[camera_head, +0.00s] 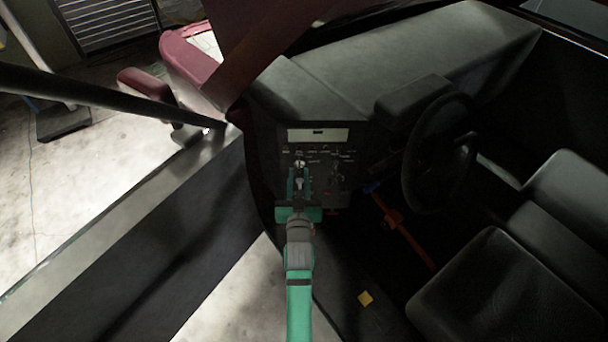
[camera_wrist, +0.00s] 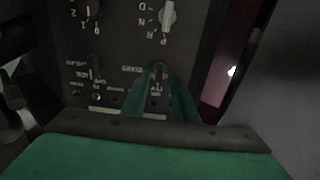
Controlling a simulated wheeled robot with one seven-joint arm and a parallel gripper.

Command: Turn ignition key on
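A dark control panel (camera_head: 329,196) with white labels, knobs and switches is in the middle of the head view. It shows upside down in the wrist view (camera_wrist: 122,42). My green gripper (camera_head: 299,172) reaches up to the left part of this panel. In the wrist view its two fingers (camera_wrist: 158,84) point at the panel with a visible gap between them. A small metallic piece, which looks like the ignition key (camera_wrist: 157,72), sits at the gap between the fingertips. Whether the fingers touch it is not clear. Its turn position cannot be read.
A rotary selector (camera_wrist: 167,14) lettered P, R, N, D is close by on the panel. A steering wheel (camera_head: 438,153) and dark seats (camera_head: 497,285) are to the right. The open door (camera_head: 165,240) is at the left.

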